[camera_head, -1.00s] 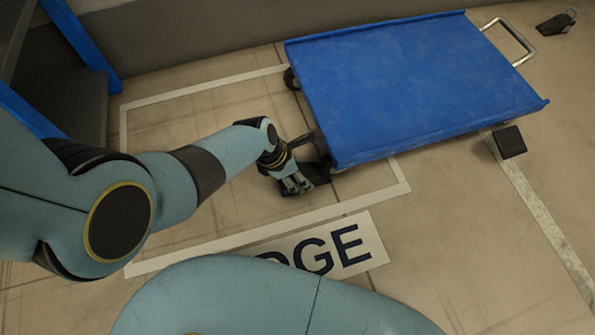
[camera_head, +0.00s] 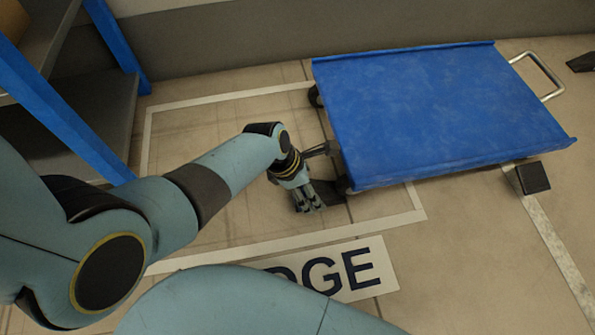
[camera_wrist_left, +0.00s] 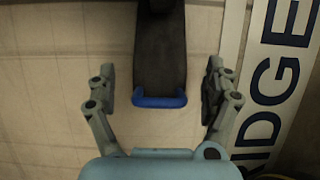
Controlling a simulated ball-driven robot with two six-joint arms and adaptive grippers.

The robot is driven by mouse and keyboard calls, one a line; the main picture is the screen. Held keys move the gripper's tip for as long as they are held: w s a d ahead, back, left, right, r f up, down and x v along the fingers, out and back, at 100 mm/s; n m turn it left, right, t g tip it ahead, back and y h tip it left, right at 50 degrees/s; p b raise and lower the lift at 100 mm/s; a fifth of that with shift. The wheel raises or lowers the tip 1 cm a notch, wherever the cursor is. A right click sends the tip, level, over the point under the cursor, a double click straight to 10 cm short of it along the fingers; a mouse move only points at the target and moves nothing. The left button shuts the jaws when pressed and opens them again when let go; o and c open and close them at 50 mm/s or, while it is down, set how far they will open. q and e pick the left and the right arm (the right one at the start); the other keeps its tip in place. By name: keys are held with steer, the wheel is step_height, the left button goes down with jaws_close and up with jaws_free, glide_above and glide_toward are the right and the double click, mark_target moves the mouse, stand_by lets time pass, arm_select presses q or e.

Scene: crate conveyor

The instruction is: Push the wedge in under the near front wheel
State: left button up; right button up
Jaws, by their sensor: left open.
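The wedge (camera_wrist_left: 160,58) is dark, with a blue bar at its near end, in the left wrist view. In the head view it is a dark patch (camera_head: 328,189) on the floor by the cart's near left corner, partly hidden by my gripper. My left gripper (camera_wrist_left: 160,88) is open, with one finger on each side of the wedge and visible gaps. It also shows in the head view (camera_head: 309,200), low at the floor. The blue cart (camera_head: 430,115) stands just beyond it. The near front wheel (camera_head: 348,187) is mostly hidden under the deck; I cannot tell whether the wedge touches it.
A white floor outline (camera_head: 270,243) surrounds the gripper's area, with a lettered plate (camera_head: 375,268) in front. A blue-framed shelf (camera_head: 50,85) stands at left.

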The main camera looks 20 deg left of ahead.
arm_select(q)
steer(key=v, duration=0.8)
steer(key=shift+a+r, duration=0.1)
steer(key=shift+r, duration=0.15)
